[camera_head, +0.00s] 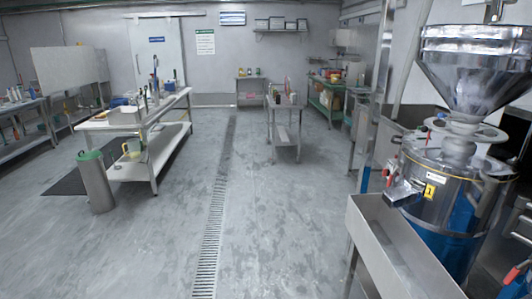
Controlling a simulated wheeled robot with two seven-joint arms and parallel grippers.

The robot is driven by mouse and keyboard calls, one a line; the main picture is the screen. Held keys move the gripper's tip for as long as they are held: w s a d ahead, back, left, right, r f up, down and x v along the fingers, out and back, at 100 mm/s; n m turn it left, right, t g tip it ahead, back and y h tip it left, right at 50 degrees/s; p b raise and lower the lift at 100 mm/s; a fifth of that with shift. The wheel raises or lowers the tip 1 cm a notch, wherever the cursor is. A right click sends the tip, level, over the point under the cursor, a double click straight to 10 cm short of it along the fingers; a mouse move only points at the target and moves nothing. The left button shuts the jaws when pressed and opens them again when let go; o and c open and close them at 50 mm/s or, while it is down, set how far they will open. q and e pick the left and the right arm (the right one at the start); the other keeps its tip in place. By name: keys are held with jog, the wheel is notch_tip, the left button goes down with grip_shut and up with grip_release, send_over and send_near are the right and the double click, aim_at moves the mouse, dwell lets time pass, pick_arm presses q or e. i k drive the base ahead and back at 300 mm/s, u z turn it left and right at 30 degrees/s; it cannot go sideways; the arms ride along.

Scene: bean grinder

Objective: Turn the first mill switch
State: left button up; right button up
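A bean mill stands at the right edge of the head view, with a steel funnel hopper (470,85) above a round steel housing (462,198). Blue panels (440,245) show below the housing. A yellow label (429,191) and a metal spout (403,192) with small red parts near it are on its front left side. I cannot tell which part is the switch. Neither of my grippers is in view.
A steel trough (362,235) stands in front of the mill at lower right. A cluttered work table (118,127) and a grey bin with a green lid (97,185) are at left. A small steel table (285,108) stands mid-room. The grey floor (270,220) ahead is clear.

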aim_at(386, 172)
jog(key=u, duration=0.25)
jog(key=i, duration=2.05)
jog(key=z, duration=0.65)
jog(key=i, duration=1.75)
jog(key=z, duration=1.1)
